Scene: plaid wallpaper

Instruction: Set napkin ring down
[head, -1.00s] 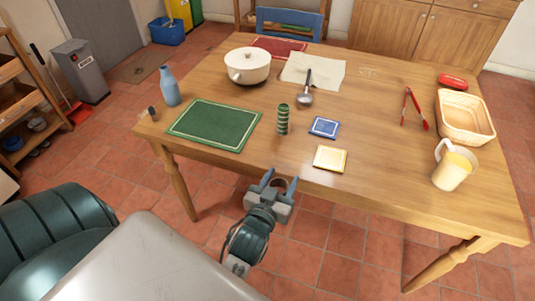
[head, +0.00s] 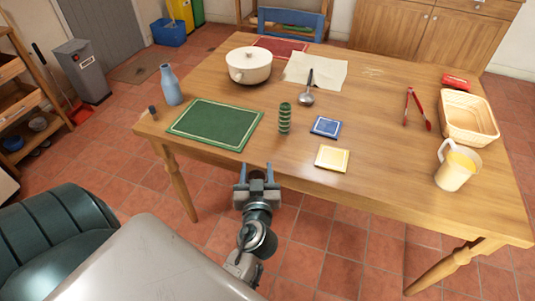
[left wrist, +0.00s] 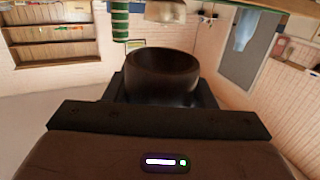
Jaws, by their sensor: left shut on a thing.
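My left gripper (head: 257,175) is in front of the table's near edge, below the green placemat. In the left wrist view, a dark brown round ring (left wrist: 162,75), the napkin ring, sits between its fingers, with its opening showing. The gripper is shut on it. In the head view the ring is a small dark shape between the fingers, hard to make out. The wooden table (head: 390,165) stands beyond the gripper. My right gripper is not in view.
Near the table's front are a green placemat (head: 214,124), a green striped cylinder (head: 285,118), a blue square (head: 325,127) and a yellow square (head: 332,158).

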